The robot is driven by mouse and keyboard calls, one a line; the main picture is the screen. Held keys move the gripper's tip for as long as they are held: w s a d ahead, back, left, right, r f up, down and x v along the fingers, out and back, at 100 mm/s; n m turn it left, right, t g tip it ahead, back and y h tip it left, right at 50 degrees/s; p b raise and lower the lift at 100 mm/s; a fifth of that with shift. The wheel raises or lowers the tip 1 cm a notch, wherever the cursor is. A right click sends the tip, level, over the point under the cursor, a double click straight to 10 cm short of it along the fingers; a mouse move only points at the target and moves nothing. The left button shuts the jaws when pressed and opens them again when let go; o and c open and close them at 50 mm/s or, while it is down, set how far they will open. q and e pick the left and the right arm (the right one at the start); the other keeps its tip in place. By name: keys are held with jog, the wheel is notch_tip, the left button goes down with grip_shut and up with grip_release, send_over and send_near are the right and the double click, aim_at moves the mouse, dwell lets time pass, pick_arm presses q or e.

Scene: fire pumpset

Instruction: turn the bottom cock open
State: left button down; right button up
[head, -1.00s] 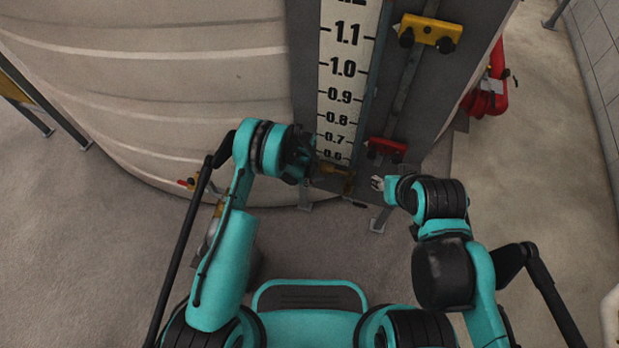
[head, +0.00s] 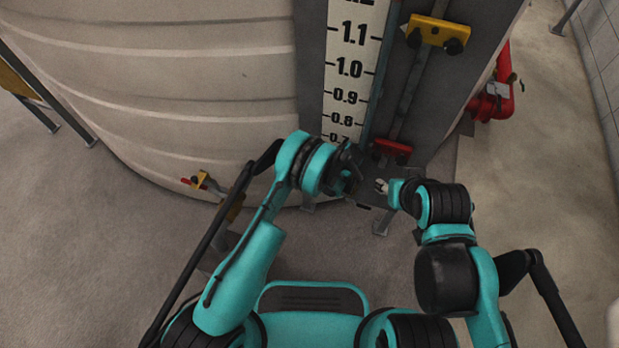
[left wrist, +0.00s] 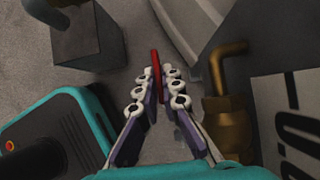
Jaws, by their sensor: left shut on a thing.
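The bottom cock is a brass fitting (left wrist: 228,125) with a bent brass pipe, right of my fingers in the left wrist view. A narrow red lever (left wrist: 155,66), apparently its handle, stands between the fingertips of my left gripper (left wrist: 158,84). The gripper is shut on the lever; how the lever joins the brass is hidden. In the head view my left gripper (head: 350,172) is at the foot of the level gauge (head: 348,95) and hides the cock. My right gripper (head: 382,187) is just right of it, too small to tell open or shut.
A large pale tank (head: 160,80) stands behind at the left, with another red-handled valve (head: 200,181) low on it. A yellow clamp (head: 437,33) and a red clamp (head: 392,147) sit on the gauge's side rail.

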dwell(0.4)
pick_arm(q)
jog(key=c, duration=1.7)
grip_release()
jog(key=shift+r, duration=0.1)
jog(key=v, duration=1.2)
jog(key=shift+d, duration=0.15)
